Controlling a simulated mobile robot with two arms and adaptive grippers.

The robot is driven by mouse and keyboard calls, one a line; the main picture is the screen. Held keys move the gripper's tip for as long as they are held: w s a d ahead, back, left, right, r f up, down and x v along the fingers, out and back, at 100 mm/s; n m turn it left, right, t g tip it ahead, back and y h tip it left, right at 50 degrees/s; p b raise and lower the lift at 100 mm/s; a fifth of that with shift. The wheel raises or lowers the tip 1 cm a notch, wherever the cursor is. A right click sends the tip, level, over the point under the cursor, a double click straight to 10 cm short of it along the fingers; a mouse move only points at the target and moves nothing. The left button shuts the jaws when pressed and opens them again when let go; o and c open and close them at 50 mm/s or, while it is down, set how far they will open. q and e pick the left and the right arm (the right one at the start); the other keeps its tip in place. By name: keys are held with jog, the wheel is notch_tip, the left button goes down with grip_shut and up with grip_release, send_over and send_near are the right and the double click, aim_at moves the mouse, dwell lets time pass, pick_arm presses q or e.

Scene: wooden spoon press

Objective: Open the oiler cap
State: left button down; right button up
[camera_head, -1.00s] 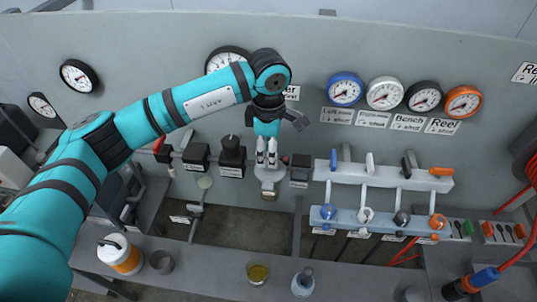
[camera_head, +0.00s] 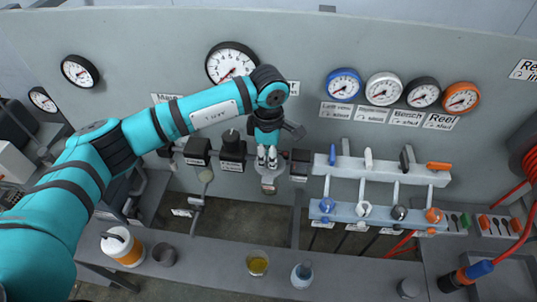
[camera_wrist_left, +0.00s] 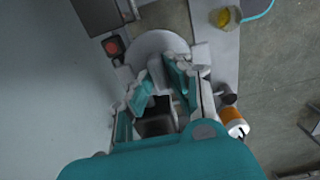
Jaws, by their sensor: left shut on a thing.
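The oiler (camera_head: 268,186) is a small light grey unit with a brownish lower part, mounted on the pipe line below the large gauge. My left gripper (camera_head: 267,160) points down at its top. In the left wrist view, a pale round disc (camera_wrist_left: 148,43), seemingly the oiler's top, lies just beyond the fingertips. The left gripper (camera_wrist_left: 160,80) is shut on a narrow pale raised part of it, seemingly the oiler cap. The fingers hide most of the cap, and I cannot tell whether it has turned. My right gripper does not show.
Black boxy fittings (camera_head: 232,150) stand left of the oiler and a dark box (camera_head: 300,164) close at its right. A valve manifold (camera_head: 395,173) is further right. A yellow-filled cup (camera_head: 257,263) and a bottle (camera_head: 302,275) stand on the front ledge.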

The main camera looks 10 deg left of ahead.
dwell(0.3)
pick_arm(q)
jog(key=shift+w+f+b, duration=0.1)
jog(key=shift+w+b, duration=0.05)
jog(key=shift+b, duration=0.3)
jog(key=g+b, duration=0.1)
jog(key=w+g+b, duration=0.1)
jog(key=b, duration=0.1)
jog(key=shift+r+g+b, duration=0.3)
jog(key=shift+g, duration=0.1)
jog(key=shift+w+r+g+b, duration=0.15)
jog(key=shift+r+g+b, duration=0.3)
jog(key=shift+g+b, duration=0.2)
